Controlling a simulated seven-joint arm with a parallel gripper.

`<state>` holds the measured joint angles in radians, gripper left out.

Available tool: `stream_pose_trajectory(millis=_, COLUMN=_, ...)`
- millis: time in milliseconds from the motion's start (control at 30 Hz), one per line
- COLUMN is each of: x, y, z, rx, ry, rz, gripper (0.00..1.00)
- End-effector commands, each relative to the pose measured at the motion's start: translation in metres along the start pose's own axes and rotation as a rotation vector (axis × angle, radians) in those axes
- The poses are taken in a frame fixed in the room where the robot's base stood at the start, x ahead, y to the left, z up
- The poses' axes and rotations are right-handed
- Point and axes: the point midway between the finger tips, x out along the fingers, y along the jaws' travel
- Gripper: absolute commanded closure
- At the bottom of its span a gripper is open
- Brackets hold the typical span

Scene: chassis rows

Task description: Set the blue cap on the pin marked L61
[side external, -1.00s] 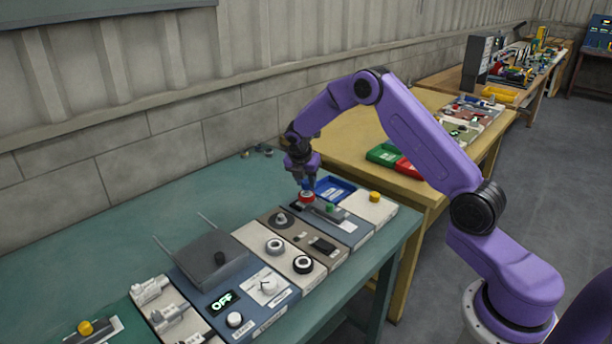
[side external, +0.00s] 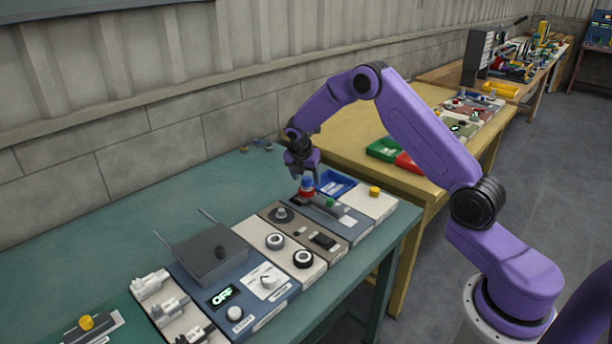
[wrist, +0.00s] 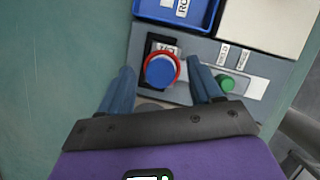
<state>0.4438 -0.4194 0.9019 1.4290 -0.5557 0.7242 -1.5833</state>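The blue cap (wrist: 160,71) sits inside or on top of a red ring (wrist: 178,68) on a dark square base on the blue-grey panel. In the side view the blue cap (side external: 307,181) stands upright on the red part (side external: 307,192). The pin itself is hidden under the cap. A white label (wrist: 164,48) beside it is partly covered and I cannot read it. My gripper (side external: 306,173) is open just above the cap. In the wrist view its fingers are spread on either side of the cap, with a gap to each.
A green button (wrist: 227,83) on a pale strip is close to the right finger. A blue tray (side external: 349,186) lies behind, beside a white panel with a yellow button (side external: 374,191). More panels with knobs run toward the front left. The green table (side external: 110,235) is clear at left.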

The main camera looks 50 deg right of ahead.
Motion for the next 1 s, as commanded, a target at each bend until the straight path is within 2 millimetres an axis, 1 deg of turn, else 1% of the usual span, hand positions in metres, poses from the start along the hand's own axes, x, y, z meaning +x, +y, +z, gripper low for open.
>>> stream_pose_trajectory(millis=167, x=-0.002, y=0.000, z=0.000, rx=0.000, ry=0.000, rz=0.000, gripper=0.36)
stream_pose_trajectory(millis=267, x=-0.010, y=0.001, z=0.000, rx=0.001, ry=-0.001, rz=0.002, gripper=0.36)
stream_pose_trajectory(millis=333, x=-0.019, y=0.001, z=0.000, rx=0.000, ry=-0.002, rz=0.004, gripper=0.36)
stream_pose_trajectory(millis=467, x=-0.044, y=0.001, z=0.001, rx=0.001, ry=-0.002, rz=0.005, gripper=0.36)
stream_pose_trajectory(millis=800, x=-0.117, y=0.001, z=0.000, rx=0.000, ry=-0.002, rz=0.005, gripper=0.36)
stream_pose_trajectory(millis=1000, x=-0.152, y=0.001, z=0.000, rx=-0.001, ry=-0.001, rz=0.004, gripper=0.36)
